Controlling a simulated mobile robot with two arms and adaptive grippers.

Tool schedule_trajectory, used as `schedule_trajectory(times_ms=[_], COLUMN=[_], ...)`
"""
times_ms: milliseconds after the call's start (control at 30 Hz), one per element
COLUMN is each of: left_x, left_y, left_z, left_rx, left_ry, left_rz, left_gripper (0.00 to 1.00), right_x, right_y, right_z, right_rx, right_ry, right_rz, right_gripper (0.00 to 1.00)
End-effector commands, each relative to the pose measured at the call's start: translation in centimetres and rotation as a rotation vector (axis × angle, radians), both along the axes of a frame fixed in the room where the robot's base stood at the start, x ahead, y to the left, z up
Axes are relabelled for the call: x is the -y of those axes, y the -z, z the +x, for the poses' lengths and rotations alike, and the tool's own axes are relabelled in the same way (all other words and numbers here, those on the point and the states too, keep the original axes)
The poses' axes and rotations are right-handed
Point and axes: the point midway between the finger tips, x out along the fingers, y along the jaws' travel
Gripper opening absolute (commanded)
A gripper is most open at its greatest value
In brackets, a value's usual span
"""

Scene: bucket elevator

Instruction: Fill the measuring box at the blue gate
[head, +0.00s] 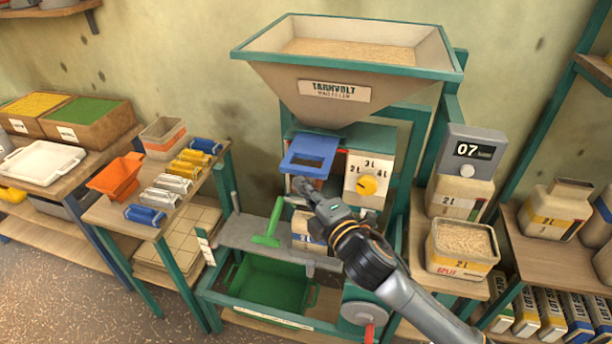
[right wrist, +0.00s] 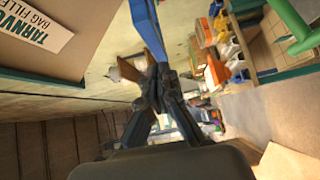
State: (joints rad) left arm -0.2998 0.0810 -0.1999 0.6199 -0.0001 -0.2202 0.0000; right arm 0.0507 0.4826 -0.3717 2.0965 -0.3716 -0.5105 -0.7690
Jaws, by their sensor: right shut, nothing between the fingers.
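The blue gate (head: 309,148) is a blue frame with an opening, below the hopper (head: 345,80) of the bag filler. A light box marked 2L (head: 305,236), apparently the measuring box, stands on the grey shelf below the gate, partly hidden by my right arm. Its contents are not visible. My right gripper (head: 300,187) is shut and empty, just below the gate's lower edge; contact cannot be told. In the right wrist view my fingertips (right wrist: 160,75) are together beside a blue bar (right wrist: 147,28). My left gripper is not in view.
A yellow dial (head: 368,186) marked 2L, 3L and 4L is right of the gate. A grain-filled box (head: 462,262) stands at right, below a display (head: 469,151) reading 07.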

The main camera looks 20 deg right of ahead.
Motion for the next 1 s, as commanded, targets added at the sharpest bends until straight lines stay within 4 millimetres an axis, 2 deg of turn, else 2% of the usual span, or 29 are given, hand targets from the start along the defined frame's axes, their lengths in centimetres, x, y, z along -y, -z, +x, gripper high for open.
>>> schedule_trajectory(times_ms=[200,567,833,1000], left_x=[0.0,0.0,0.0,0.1], left_y=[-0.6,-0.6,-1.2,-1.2], left_z=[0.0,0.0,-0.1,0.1], left_rx=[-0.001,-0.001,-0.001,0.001], left_ry=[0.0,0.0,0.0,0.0], left_rz=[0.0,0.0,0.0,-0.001], left_gripper=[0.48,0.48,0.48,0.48], right_x=[0.8,1.0,3.6,4.3], right_y=[0.0,0.0,-0.1,-0.1], right_z=[1.2,1.4,5.2,6.1], right_rx=[-0.001,0.0,0.003,0.002], right_ry=[0.001,0.001,0.002,0.003], right_rz=[0.001,0.0,-0.003,0.0], right_gripper=[0.0,0.0,0.0,0.0])
